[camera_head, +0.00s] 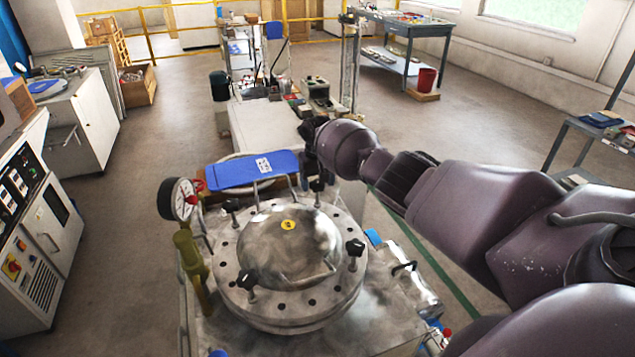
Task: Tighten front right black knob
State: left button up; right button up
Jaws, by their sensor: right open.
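A round metal vessel with a domed lid (290,250) stands on a metal-topped stand. Several black knobs sit around its flange. The front right black knob (355,247) stands on the right side of the flange, and nothing covers it. Other knobs are at front left (248,281), back left (231,206) and back right (318,186). My right arm reaches in from the right, with its dark gripper (309,150) behind the back right knob, beside the blue panel. It is open, away from the front right knob; its fingers are small and partly hidden. My left gripper is out of view.
A metal cylinder (408,283) lies to the right of the vessel. Floor is open left of the stand.

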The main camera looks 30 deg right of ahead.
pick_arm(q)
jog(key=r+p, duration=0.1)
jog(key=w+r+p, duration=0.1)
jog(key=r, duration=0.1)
pick_arm(e)
notch_tip(320, 180, up, 10)
jog(key=shift+r, duration=0.25)
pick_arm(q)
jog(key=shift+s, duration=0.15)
